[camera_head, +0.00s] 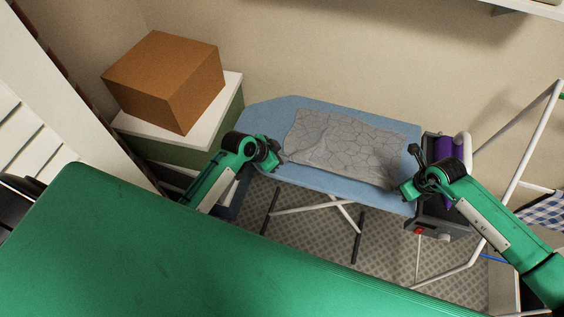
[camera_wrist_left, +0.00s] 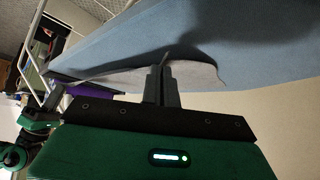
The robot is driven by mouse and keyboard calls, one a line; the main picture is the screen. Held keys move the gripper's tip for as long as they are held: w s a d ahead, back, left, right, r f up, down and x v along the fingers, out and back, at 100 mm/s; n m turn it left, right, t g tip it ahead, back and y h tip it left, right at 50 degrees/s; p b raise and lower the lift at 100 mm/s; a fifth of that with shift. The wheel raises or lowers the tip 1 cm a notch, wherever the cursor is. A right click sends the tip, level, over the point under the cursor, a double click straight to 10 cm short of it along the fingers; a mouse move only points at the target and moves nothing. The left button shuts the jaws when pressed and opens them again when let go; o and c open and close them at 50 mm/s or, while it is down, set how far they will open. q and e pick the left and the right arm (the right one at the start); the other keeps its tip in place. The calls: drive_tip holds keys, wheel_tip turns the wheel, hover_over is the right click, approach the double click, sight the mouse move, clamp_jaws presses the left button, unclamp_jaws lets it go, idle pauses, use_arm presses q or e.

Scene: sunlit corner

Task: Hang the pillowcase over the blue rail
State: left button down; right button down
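The grey pillowcase (camera_head: 345,143), with a stone-like line pattern, lies spread on the blue ironing board (camera_head: 262,115). My left gripper (camera_head: 280,157) is at its near left corner. In the left wrist view, that gripper's fingers (camera_wrist_left: 162,72) are together at the edge of the pale cloth (camera_wrist_left: 195,76), with cloth at the tips. My right gripper (camera_head: 402,187) is at the pillowcase's near right corner; its fingertips are too small to tell whether they grip. The blue rail (camera_head: 491,258) shows as a short stretch low on the white drying rack at right, partly hidden by my right arm.
The white rack frame (camera_head: 519,178) stands right of the board, with a blue checked cloth (camera_head: 545,211) on it. A purple and grey appliance (camera_head: 444,207) is at the board's right end. A brown box (camera_head: 165,80) sits on a cabinet at left.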

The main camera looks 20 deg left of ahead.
use_arm(q)
drive_tip(key=shift+r, duration=0.3)
drive_tip(key=shift+r, duration=0.1)
use_arm(e)
drive_tip(key=shift+r, duration=0.1)
